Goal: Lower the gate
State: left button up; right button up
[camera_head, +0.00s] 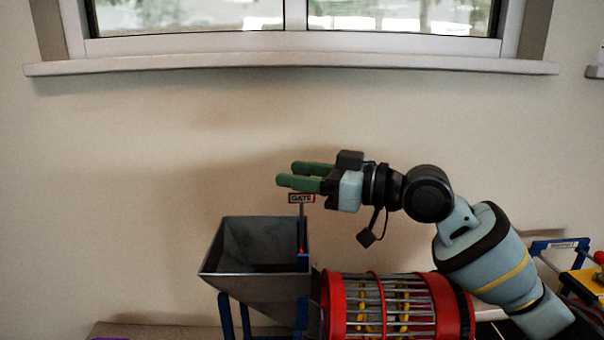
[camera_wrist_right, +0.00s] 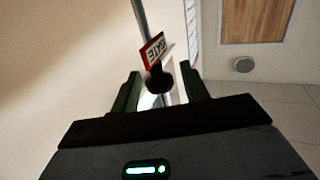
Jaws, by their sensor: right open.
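The gate sign (camera_head: 301,198), a small red-bordered plate reading GATE, stands at the top of a thin rod at the right edge of the grey metal hopper (camera_head: 225,258). My right gripper (camera_head: 283,173) points left in the head view, just above the sign, with its green fingers apart. In the right wrist view the sign (camera_wrist_right: 152,50) and a dark round knob (camera_wrist_right: 159,79) lie between the open fingers (camera_wrist_right: 160,92). I cannot tell whether a finger touches them. The gate plate itself is not clearly visible. My left gripper is out of view.
A red-ringed drum of metal bars (camera_head: 376,306) lies right of the hopper, below my right arm. Blue legs (camera_head: 227,316) carry the hopper. A blue frame (camera_head: 560,246) and a yellow part stand at the far right. The wall and window sill (camera_head: 290,66) are behind; the space left of the hopper is clear.

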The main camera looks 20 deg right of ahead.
grip_shut()
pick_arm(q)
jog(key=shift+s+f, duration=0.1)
pick_arm(e)
jog(key=shift+f, duration=0.1)
jog(key=b, duration=0.2)
send_over(302, 248)
jog(key=f, duration=0.7)
jog(key=shift+w+f, duration=0.2)
jog(key=shift+f, duration=0.2)
grip_release()
jog(key=shift+r, duration=0.1)
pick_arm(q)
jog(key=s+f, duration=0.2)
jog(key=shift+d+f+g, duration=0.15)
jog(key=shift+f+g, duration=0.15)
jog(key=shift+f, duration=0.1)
